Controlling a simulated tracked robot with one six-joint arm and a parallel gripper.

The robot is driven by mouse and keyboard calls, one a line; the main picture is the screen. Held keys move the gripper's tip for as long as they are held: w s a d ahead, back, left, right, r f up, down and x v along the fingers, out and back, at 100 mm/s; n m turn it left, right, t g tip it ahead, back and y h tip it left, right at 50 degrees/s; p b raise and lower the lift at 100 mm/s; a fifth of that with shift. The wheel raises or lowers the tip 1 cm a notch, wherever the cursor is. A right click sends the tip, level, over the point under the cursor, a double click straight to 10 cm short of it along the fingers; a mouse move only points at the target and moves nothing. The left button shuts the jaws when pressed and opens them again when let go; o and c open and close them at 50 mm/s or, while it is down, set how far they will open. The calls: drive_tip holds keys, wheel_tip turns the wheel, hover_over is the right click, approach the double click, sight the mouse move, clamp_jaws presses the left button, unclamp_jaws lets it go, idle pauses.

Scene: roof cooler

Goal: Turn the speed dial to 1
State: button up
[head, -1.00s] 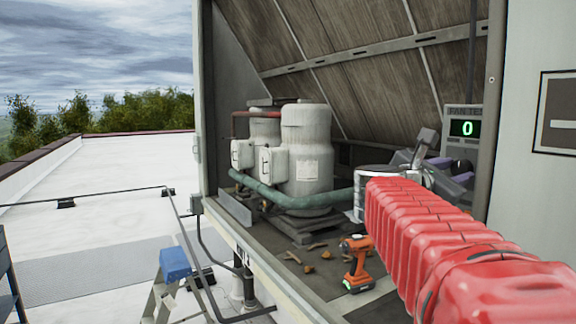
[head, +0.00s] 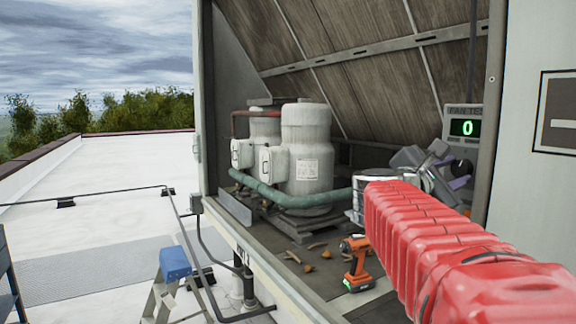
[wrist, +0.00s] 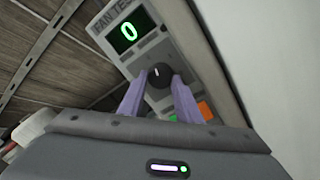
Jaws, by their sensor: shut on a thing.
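The fan tester is a grey panel with a lit green display (wrist: 129,32) reading 0; the display also shows in the head view (head: 465,128). Its black speed dial (wrist: 159,75) has a white pointer mark near its top edge. My gripper (wrist: 159,84) has its two purple fingers on either side of the dial, shut on it. In the head view my red-sleeved arm and the gripper (head: 452,180) hide the lower panel and the dial. An orange button (wrist: 205,111) and a green one (wrist: 173,117) are partly hidden by the fingers.
In the head view an orange drill (head: 357,262) stands on the cooler floor left of my arm, with scattered leaves nearby. Grey tanks (head: 306,150) and a green pipe (head: 290,197) stand further back. A stepladder (head: 172,270) is outside on the white roof.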

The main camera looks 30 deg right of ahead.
drive_tip(key=m, duration=0.4)
drive_tip(key=shift+d+m, duration=0.1)
drive_tip(key=shift+m, duration=0.3)
drive_tip(key=shift+f+m+g+h, duration=0.1)
drive_tip(key=shift+m+g+h, duration=0.2)
drive_tip(key=shift+m, duration=1.8)
drive_tip(key=o, duration=0.8)
drive_tip(key=shift+a, duration=0.65)
drive_tip(key=s+a+f, duration=0.1)
drive_tip(key=s+a, duration=0.1)
drive_tip(key=a, duration=1)
drive_tip(key=shift+a, duration=0.2)
